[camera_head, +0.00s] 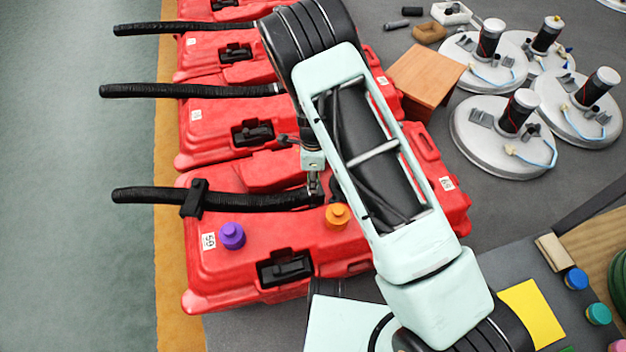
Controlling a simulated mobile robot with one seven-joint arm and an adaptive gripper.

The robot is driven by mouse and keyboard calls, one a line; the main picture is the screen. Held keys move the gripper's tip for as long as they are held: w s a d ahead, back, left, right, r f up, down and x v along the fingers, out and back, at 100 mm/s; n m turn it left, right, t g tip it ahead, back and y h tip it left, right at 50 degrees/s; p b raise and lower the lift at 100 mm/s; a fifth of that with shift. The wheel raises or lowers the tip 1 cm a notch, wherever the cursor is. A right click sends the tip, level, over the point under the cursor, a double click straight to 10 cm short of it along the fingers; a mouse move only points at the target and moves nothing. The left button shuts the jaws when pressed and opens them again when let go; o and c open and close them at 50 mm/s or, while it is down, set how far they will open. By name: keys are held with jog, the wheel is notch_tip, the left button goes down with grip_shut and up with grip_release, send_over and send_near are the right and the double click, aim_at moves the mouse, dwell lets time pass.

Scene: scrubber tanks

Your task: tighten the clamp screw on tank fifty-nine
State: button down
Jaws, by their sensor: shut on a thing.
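Tank fifty-nine (350,250) is the nearest red tank, with a white label reading 59 (208,240) at its left end. A black ribbed hose (150,195) runs left from its top and carries a black clip (195,198). My gripper (314,188) points down at the hose's tank end, between the hose and an orange cap. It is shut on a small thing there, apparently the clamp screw. The screw itself is hidden by the fingers and too small to make out. My arm covers part of the tank's right side.
More red tanks (215,115) with hoses lie behind. A wooden box (425,75) and several round white units (495,135) stand at right. Green floor at left is clear.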

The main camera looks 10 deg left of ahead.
jog(key=n, duration=0.4)
jog(key=shift+n+b, duration=0.35)
jog(key=shift+n, duration=0.05)
jog(key=n, duration=0.5)
jog(key=shift+n+b, duration=0.3)
jog(key=shift+b, duration=0.1)
jog(key=n, duration=0.4)
jog(key=shift+n+b, duration=0.3)
jog(key=n, duration=0.8)
jog(key=shift+n, duration=0.3)
jog(key=n, duration=0.5)
jog(key=n+p, duration=0.1)
jog(key=n, duration=0.4)
jog(key=shift+r, duration=0.1)
jog(key=n+p, duration=0.1)
jog(key=n, duration=0.4)
